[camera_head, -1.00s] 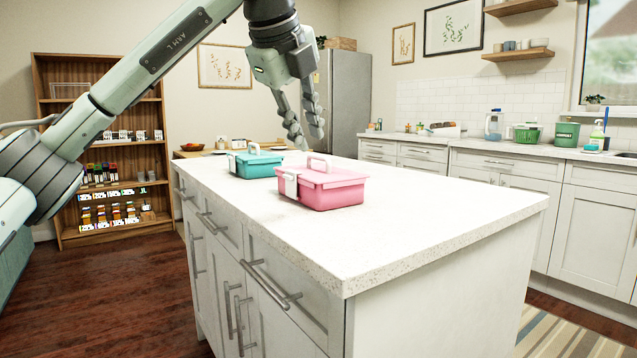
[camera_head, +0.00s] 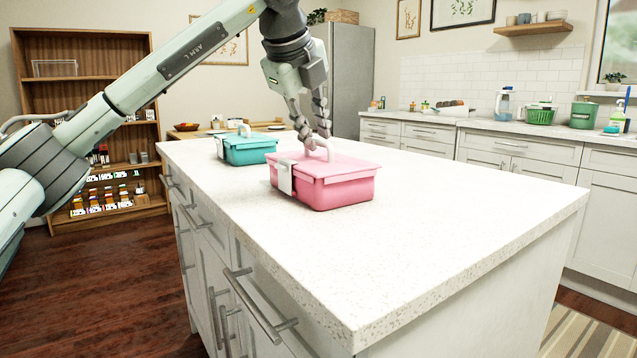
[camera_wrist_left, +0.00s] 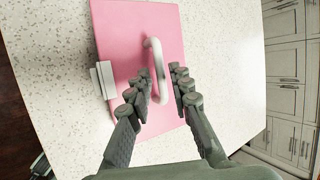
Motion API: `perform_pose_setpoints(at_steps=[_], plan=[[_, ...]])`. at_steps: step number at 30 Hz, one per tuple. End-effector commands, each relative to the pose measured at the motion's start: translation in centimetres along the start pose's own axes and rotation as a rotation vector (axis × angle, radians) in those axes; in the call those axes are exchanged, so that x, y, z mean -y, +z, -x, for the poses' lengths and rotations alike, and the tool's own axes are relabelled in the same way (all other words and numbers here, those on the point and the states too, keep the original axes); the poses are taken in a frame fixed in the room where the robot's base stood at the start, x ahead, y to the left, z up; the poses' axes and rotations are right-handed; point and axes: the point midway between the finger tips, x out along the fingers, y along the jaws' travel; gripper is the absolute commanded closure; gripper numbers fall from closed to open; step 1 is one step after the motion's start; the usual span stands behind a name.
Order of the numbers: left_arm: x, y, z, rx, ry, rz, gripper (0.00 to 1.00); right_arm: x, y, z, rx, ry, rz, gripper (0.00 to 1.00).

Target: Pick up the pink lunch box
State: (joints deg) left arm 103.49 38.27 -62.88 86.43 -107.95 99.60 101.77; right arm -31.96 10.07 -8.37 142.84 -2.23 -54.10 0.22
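The pink lunch box (camera_head: 335,187) sits upright on the speckled white counter of the kitchen island (camera_head: 440,222). It has a pale latch on its left side and a pale handle (camera_head: 322,147) on its lid. My left gripper (camera_head: 320,140) points down at the handle. In the left wrist view the pink lunch box (camera_wrist_left: 118,40) lies below the gripper (camera_wrist_left: 161,82), and its fingers are apart on either side of the handle's near end. I cannot tell whether they touch it.
A teal lunch box (camera_head: 250,150) stands behind and left of the pink one on the same counter. A wooden shelf (camera_head: 85,47) with small items stands at the back left. The near part of the island's counter is clear.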

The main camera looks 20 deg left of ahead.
Motion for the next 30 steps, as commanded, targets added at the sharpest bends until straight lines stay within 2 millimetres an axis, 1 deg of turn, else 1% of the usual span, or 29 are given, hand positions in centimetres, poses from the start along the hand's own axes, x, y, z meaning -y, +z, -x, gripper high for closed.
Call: perform_pose_setpoints(at_steps=[1,4,11,12,17,30], plan=[[0.0,0.0,-0.7,-0.001,0.0,0.0,0.8,0.0,0.1,0.0,0.002,0.0,0.0,0.6],[-0.1,0.0,-1.5,-0.002,0.001,0.0,0.8,0.0,0.1,0.0,0.004,0.001,0.0,0.6],[0.0,0.0,-1.8,-0.001,-0.001,0.0,0.8,0.0,0.1,0.0,0.005,0.001,0.0,0.6],[0.0,0.0,-1.8,-0.001,-0.001,0.0,0.81,0.0,0.1,0.0,0.005,0.001,0.0,0.6],[0.0,0.0,-1.7,-0.001,-0.001,0.0,1.0,0.0,0.1,0.0,0.005,0.001,0.0,0.6],[0.0,0.0,-1.7,-0.002,-0.001,0.001,1.0,0.0,0.1,0.0,0.004,0.001,0.0,0.6]])
